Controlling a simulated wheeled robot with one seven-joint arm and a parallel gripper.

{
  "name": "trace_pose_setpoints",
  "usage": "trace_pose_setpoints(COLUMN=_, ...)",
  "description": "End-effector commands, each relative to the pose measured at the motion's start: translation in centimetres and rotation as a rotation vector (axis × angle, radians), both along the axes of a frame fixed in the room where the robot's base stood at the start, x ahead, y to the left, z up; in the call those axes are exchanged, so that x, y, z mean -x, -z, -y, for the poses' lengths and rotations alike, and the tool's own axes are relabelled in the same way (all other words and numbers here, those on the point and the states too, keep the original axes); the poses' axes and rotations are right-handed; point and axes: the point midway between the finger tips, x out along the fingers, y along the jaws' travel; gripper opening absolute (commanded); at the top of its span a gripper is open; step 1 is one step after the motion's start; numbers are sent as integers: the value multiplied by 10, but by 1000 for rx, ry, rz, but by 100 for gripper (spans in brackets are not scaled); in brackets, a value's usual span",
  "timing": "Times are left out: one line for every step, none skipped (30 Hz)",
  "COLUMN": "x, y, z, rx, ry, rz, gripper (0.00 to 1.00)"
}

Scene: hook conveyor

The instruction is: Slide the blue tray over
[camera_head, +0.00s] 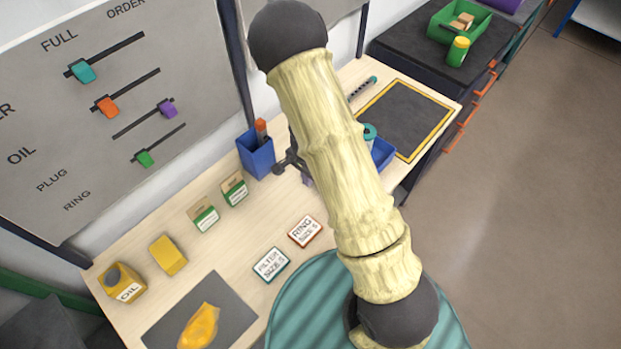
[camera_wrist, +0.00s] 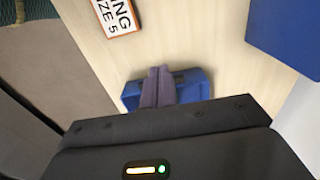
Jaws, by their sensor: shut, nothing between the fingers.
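The blue tray (camera_head: 384,154) is on the wooden bench in the head view, partly hidden behind my arm, beside a dark yellow-edged mat. In the wrist view the blue tray (camera_wrist: 194,86) lies just beyond my gripper (camera_wrist: 158,72). My purple-grey fingers are shut together with nothing between them and overlap the tray's middle in the picture. I cannot tell whether they touch it. In the head view my gripper is mostly hidden behind my arm.
A blue cup (camera_head: 256,154) with an orange-topped item stands left of my arm. The dark mat (camera_head: 405,118) is empty. Ring card (camera_head: 305,231), filter card (camera_head: 270,265), small boxes (camera_head: 202,216) and an oil can (camera_head: 123,284) sit on the near bench. A slider panel (camera_head: 120,90) stands behind.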

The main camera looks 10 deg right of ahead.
Motion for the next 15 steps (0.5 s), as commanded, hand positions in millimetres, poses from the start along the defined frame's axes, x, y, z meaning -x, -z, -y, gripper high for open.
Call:
trace_pose_setpoints(x=0, y=6, z=1, rx=0, ry=2, rz=-2, gripper=0)
trace_pose_setpoints(x=1, y=10, z=1, rx=-1, ry=3, rz=-4, gripper=0)
trace_pose_setpoints(x=1, y=16, z=1, rx=0, ry=4, rz=-4, gripper=0)
trace_pose_setpoints(x=1, y=21, z=1, rx=0, ry=3, rz=-4, gripper=0)
trace_pose_setpoints(x=1, y=25, z=1, rx=0, ry=3, rz=-4, gripper=0)
trace_pose_setpoints(x=0, y=31, z=1, rx=0, ry=4, rz=-3, gripper=0)
trace_pose_setpoints(x=1, y=36, z=1, rx=-1, ry=4, rz=-4, gripper=0)
trace_pose_setpoints(x=1, y=41, z=1, rx=0, ry=3, rz=-3, gripper=0)
trace_pose_setpoints(x=1, y=47, z=1, rx=-1, ry=4, rz=-4, gripper=0)
trace_pose_setpoints(x=1, y=51, z=1, rx=0, ry=4, rz=-3, gripper=0)
trace_pose_setpoints(x=1, y=55, z=1, rx=0, ry=3, rz=-3, gripper=0)
trace_pose_setpoints(x=1, y=61, z=1, rx=0, ry=4, rz=-3, gripper=0)
trace_pose_setpoints(x=1, y=65, z=1, rx=0, ry=5, rz=-3, gripper=0)
trace_pose_setpoints(x=1, y=70, z=1, rx=-1, ry=5, rz=-3, gripper=0)
trace_pose_setpoints(x=1, y=75, z=2, rx=0, ry=4, rz=-2, gripper=0)
